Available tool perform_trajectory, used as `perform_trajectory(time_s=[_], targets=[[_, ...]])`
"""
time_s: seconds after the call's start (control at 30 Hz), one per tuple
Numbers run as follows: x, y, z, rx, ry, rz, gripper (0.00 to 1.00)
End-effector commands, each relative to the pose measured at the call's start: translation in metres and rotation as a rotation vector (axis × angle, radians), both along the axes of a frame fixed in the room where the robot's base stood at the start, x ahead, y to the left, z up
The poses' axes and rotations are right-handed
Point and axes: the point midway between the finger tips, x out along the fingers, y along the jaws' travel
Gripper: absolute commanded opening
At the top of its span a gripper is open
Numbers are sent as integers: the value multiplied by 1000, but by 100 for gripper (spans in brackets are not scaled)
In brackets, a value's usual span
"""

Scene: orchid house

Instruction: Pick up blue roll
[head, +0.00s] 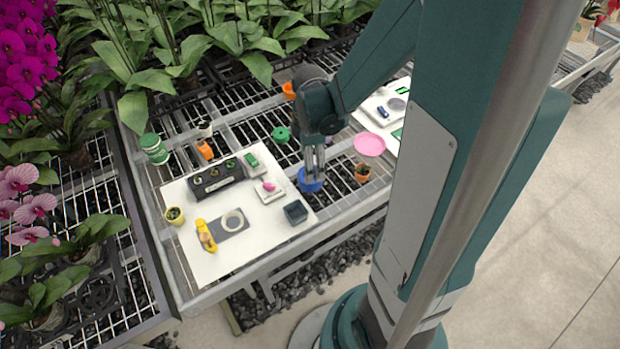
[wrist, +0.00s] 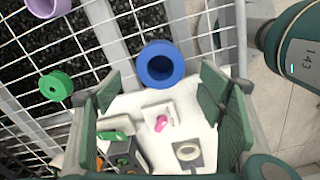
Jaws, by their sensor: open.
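The blue roll (head: 311,181) stands near the right edge of the white board on the bench, directly below my gripper (head: 314,163). In the wrist view the blue roll (wrist: 162,65) shows as a ring with a dark hole, seen from above. It lies just beyond the tips of my gripper (wrist: 163,92), roughly centred between them. The green fingers are spread wide and hold nothing. In the head view my fingers partly cover the roll, and I cannot tell whether they touch it.
A terracotta pot (head: 362,172) with a small plant and a pink dish (head: 369,145) stand to the right. A green spool (head: 281,134) is behind on the slatted bench. A dark square tray (head: 295,212) and white board (head: 262,249) lie in front.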

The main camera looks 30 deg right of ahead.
Motion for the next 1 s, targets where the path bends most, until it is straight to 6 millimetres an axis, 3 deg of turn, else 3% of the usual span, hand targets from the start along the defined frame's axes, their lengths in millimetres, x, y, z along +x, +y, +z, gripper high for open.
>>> perform_trajectory(time_s=[0.4,0.83,1.0], targets=[[0,0,-24,0,0,-1,68],[0,0,-27,0,0,-1,68],[0,0,-36,0,0,-1,68]])
